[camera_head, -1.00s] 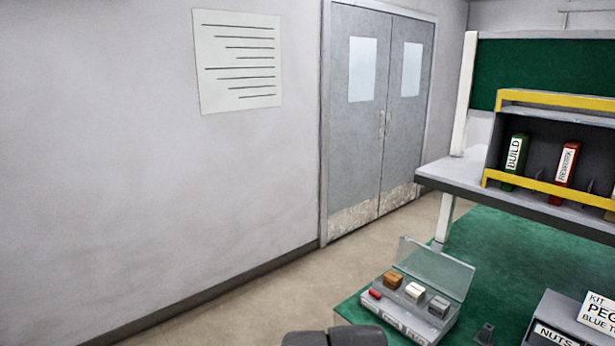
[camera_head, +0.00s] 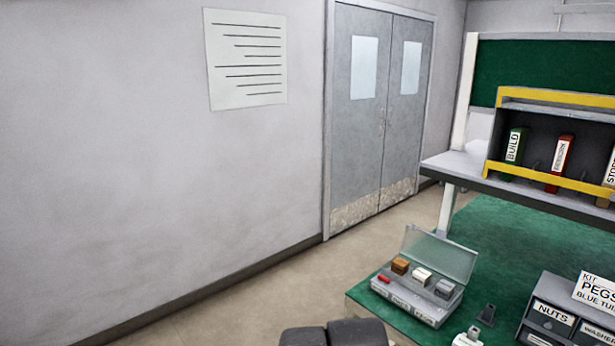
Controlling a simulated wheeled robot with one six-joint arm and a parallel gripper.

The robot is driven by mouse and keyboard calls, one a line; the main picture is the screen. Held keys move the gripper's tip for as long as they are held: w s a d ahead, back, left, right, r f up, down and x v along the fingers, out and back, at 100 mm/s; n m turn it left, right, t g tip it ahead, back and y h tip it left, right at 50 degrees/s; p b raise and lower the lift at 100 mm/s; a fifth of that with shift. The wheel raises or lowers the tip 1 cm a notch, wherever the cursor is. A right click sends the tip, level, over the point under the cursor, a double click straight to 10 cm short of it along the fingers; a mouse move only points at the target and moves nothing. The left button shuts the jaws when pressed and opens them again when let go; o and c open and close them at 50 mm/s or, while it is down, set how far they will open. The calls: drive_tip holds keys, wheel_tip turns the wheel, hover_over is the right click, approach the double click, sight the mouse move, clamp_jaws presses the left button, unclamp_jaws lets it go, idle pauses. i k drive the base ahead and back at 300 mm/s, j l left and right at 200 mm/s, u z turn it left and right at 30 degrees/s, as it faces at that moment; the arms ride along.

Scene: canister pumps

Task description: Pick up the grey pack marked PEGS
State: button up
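An open case (camera_head: 432,309) with a raised clear lid stands on the green surface at lower middle right. In it sit a brown block (camera_head: 400,266), a white block (camera_head: 421,276), a grey block (camera_head: 445,288) and a small red piece (camera_head: 384,279). The grey block may be the grey pack, but no PEGS marking can be read on it. The case's front labels are too small to read. A white card (camera_head: 597,290) at the right edge reads KIT PEGS, with its lower line cut off. My gripper's fingertips do not show; only dark rounded parts of mine show at the bottom edge.
A grey drawer unit (camera_head: 545,312) labelled NUTS stands below the card. A small dark bracket (camera_head: 487,315) and a partly cut-off white object (camera_head: 467,338) are near the case. A shelf (camera_head: 550,97) holds upright binders on a bench. Floor (camera_head: 240,300) at left is clear.

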sight(444, 290)
drive_tip(key=z, duration=1.1)
drive_tip(key=i+u, duration=0.2)
drive_tip(key=i, duration=0.15)
drive_tip(key=i+l+u, duration=0.2)
drive_tip(key=i, duration=0.15)
drive_tip(key=i+l+u, duration=0.2)
drive_tip(key=i, duration=0.15)
